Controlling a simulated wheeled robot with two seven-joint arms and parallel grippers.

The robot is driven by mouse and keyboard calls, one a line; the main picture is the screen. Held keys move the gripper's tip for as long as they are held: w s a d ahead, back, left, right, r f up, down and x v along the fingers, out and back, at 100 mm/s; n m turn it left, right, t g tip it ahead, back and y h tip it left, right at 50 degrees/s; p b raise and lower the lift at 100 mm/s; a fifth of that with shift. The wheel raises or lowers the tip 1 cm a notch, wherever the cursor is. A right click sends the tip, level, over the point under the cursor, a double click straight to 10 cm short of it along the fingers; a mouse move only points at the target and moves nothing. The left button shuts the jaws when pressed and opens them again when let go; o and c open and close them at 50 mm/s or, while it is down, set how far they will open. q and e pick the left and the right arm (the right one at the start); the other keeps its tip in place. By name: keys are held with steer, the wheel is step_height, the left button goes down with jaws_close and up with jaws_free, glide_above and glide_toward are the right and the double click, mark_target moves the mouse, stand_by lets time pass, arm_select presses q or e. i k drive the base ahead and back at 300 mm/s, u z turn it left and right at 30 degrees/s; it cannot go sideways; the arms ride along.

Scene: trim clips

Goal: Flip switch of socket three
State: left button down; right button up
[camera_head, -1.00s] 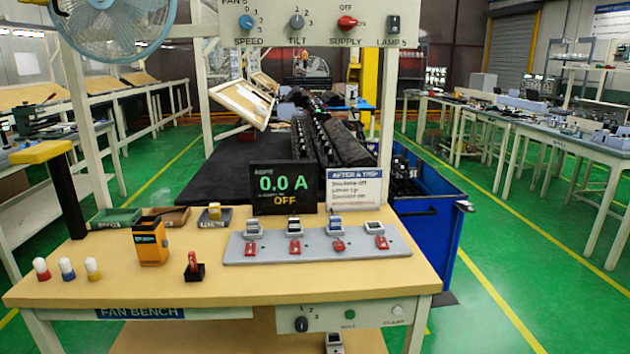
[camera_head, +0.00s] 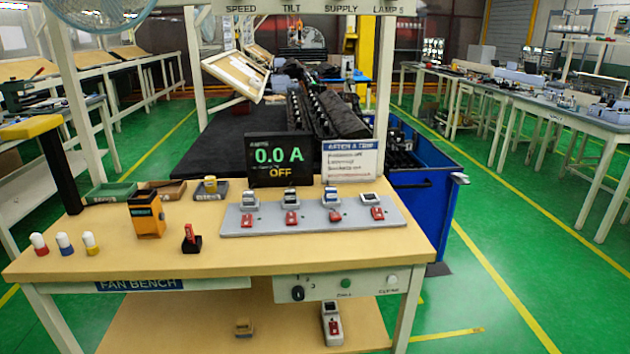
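A grey strip (camera_head: 262,228) with a row of several sockets lies on the wooden bench top, right of the middle. Each socket has a grey-and-white body with a red switch in front of it. Counting from the left, the third socket (camera_head: 333,197) has a bluish-grey body, and its red switch (camera_head: 335,216) sits just in front. I cannot tell from this distance which way that switch is set. A display (camera_head: 279,160) behind the strip reads "0.0 A" and "OFF". Neither of my grippers is in view.
On the bench (camera_head: 270,260) stand an orange-and-black device (camera_head: 146,215), a small red-handled switch (camera_head: 190,238) and red, blue and yellow capped pegs (camera_head: 64,243). A sign (camera_head: 350,161) stands behind the strip. A lower shelf holds another socket unit (camera_head: 331,323). A blue cart (camera_head: 425,205) stands behind right.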

mark_target(333, 215)
steer(key=u, duration=1.85)
steer(key=i, duration=1.25)
steer(key=z, duration=1.6)
